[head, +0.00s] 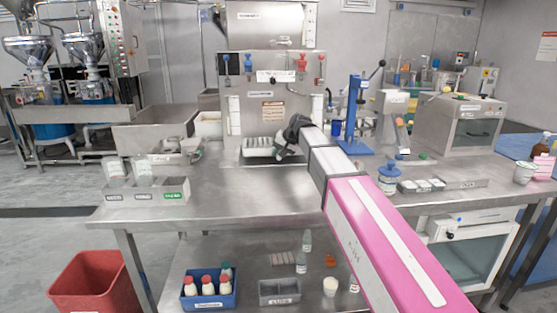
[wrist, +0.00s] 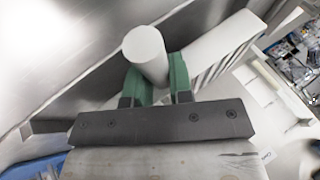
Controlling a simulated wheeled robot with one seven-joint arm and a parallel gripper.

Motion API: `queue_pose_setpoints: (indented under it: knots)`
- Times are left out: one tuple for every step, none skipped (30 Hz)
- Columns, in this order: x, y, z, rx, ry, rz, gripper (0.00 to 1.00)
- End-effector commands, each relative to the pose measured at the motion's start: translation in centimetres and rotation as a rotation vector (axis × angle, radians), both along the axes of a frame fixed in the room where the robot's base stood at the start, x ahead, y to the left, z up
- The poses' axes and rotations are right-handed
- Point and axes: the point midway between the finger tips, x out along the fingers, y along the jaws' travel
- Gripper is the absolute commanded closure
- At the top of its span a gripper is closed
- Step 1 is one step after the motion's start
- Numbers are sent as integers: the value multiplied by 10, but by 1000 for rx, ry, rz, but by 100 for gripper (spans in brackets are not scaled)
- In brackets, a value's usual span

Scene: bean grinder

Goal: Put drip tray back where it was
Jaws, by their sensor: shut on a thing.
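The drip tray (head: 257,152) is a pale slotted tray at the foot of the bean grinder (head: 262,90), low in its front opening. My gripper (head: 283,143) is at the tray's right side. In the wrist view, my gripper's green fingers (wrist: 153,78) are closed on a white round-ended post (wrist: 145,48), which looks like the tray's handle. The white slotted body of the tray (wrist: 222,38) extends behind and right of the fingers. My gripper hides part of the tray in the head view, so I cannot tell how far in it sits.
The steel table (head: 240,190) is clear in front of the grinder. A bottle rack (head: 145,190) stands at left, and a blue press (head: 365,145) stands to the right. A blue bottle (head: 389,180) and a small grey tray (head: 440,186) are beside my arm.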

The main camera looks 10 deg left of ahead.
Motion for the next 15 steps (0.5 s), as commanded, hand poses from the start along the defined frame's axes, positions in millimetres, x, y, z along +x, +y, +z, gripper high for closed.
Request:
queue_pose_setpoints:
  knots:
    - [-1,0,-8,0,0,0,100]
    - [-1,0,-12,0,0,0,100]
    - [-1,0,-18,0,1,0,100]
    - [-1,0,-21,0,1,0,100]
    - [-1,0,-24,0,0,2,100]
    - [0,0,-25,1,0,1,100]
    - [0,0,-26,1,-1,1,100]
    - [0,0,-26,1,-1,1,100]
    - [0,0,-26,1,-1,1,100]
    - [0,0,-26,1,-1,1,100]
    - [0,0,-25,1,-1,1,100]
    - [0,0,-25,1,-1,1,100]
    - [0,0,-25,1,-1,1,100]
    - [0,0,-26,1,-1,1,100]
    - [0,0,-27,1,-1,1,100]
